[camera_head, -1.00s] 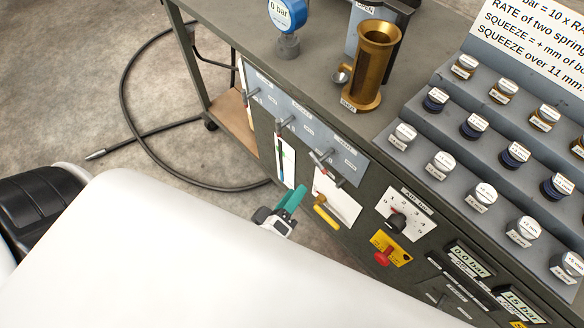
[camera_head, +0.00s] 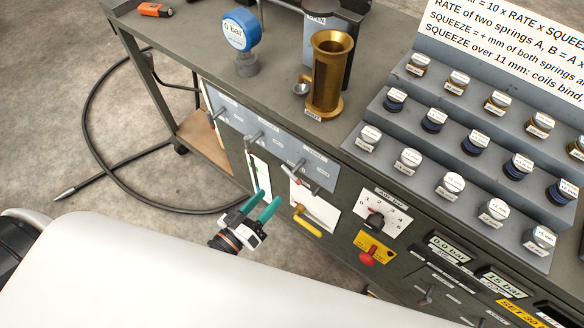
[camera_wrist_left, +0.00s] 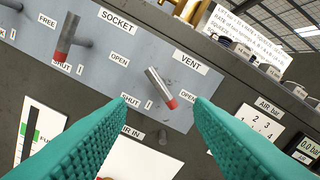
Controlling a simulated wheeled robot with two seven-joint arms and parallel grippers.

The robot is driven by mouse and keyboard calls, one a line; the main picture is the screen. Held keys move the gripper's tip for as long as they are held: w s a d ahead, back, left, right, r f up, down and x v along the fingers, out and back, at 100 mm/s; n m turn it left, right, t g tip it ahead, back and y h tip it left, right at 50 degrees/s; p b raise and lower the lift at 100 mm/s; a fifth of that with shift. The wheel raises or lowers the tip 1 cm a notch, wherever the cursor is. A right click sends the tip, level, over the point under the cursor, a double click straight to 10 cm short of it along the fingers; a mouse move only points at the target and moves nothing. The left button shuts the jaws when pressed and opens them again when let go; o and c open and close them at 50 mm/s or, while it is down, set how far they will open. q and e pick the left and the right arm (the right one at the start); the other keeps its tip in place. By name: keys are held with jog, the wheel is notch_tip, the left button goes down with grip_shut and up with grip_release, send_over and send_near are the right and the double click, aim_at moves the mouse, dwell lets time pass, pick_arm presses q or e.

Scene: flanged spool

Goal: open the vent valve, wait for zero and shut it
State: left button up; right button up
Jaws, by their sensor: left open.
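The vent valve lever (camera_wrist_left: 158,84) is a grey bar with a red tip below the VENT label (camera_wrist_left: 186,62) in the left wrist view. It slants down to the right between the SHUT and OPEN labels; I cannot tell its exact setting. In the head view the lever (camera_head: 299,180) is at the right end of the grey valve panel. My left gripper (camera_head: 271,196) is open and empty in front of the cart. In the left wrist view its teal fingers (camera_wrist_left: 162,100) flank the red tip, with no contact visible. The blue gauge (camera_head: 239,32) reads 0 bar. My right gripper is out of view.
The socket lever (camera_wrist_left: 67,35) stands left of the vent lever. A digital display (camera_head: 449,250) reads 0.0 bar. A hose (camera_head: 95,125) lies on the floor.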

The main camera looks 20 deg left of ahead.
aim_at(295, 168)
pick_arm(q)
jog(key=x, duration=1.1)
jog(key=shift+w+d, duration=0.15)
jog(key=shift+w, duration=0.25)
